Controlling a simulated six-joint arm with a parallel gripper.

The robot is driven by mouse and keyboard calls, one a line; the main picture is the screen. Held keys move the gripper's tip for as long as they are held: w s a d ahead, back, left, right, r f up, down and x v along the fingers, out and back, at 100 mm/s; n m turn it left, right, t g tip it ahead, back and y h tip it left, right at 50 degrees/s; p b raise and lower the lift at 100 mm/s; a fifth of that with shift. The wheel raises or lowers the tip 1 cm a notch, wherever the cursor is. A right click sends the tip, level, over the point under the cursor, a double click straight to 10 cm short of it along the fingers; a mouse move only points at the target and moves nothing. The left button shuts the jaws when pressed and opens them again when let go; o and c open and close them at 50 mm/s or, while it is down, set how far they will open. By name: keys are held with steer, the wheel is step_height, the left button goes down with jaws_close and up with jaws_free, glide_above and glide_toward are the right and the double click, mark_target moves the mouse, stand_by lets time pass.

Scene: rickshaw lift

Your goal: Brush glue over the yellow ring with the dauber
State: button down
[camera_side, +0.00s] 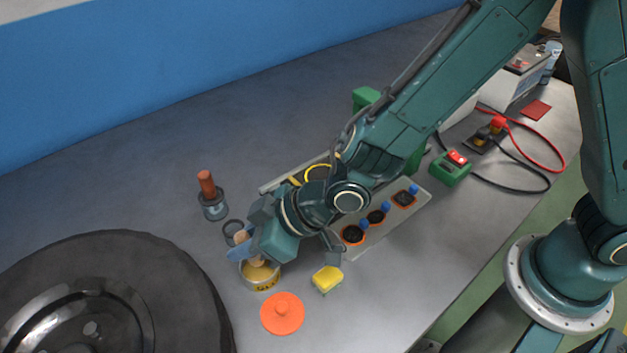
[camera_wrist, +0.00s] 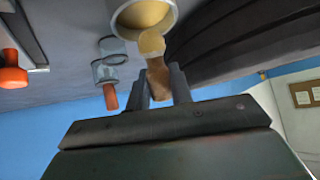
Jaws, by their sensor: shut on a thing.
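My gripper (camera_side: 242,252) is shut on the dauber (camera_wrist: 158,76), which has a wooden handle and a pale yellow tip. The dauber also shows between the fingers in the side view (camera_side: 240,237). The glue tin (camera_side: 261,279) stands open with yellowish glue inside, right below my gripper. In the wrist view the dauber's tip overlaps the near rim of the tin (camera_wrist: 170,16); I cannot tell whether it touches the glue. The yellow ring (camera_side: 316,167) lies behind my wrist in the side view, partly hidden by it.
A plate (camera_side: 420,206) with orange-edged black patches lies right.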

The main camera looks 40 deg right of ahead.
mark_target(244, 235)
steer(key=shift+r, duration=2.3)
steer(key=shift+d, duration=0.1)
steer(key=w+d+m+t+h, duration=0.1)
steer(key=w+d+m+h, duration=0.1)
steer(key=d, duration=1)
steer(key=w+d+m+t+h, duration=0.1)
steer(key=d+m, duration=0.3)
steer(key=d, duration=0.7)
steer(key=w+d+m+t+h, duration=0.1)
steer(key=w+d+m+h, duration=0.2)
steer(key=d, duration=0.9)
steer(key=shift+d+r+m+h, duration=0.15)
steer(key=shift+d+m+h, duration=0.25)
steer(key=shift+h, duration=0.2)
steer(key=shift+w+a+r, duration=0.1)
steer(key=shift+w+a, duration=0.05)
steer(key=shift+w, duration=0.05)
steer(key=w+a+r+m+h, duration=0.1)
steer(key=w+r+m, duration=0.1)
steer(key=w+r, duration=0.4)
steer(key=w+d+n+y, duration=0.1)
steer(key=w+d+n, duration=0.1)
steer(key=w+d, duration=0.4)
steer(key=shift+w+d, duration=0.3)
steer(key=shift+d, duration=0.75)
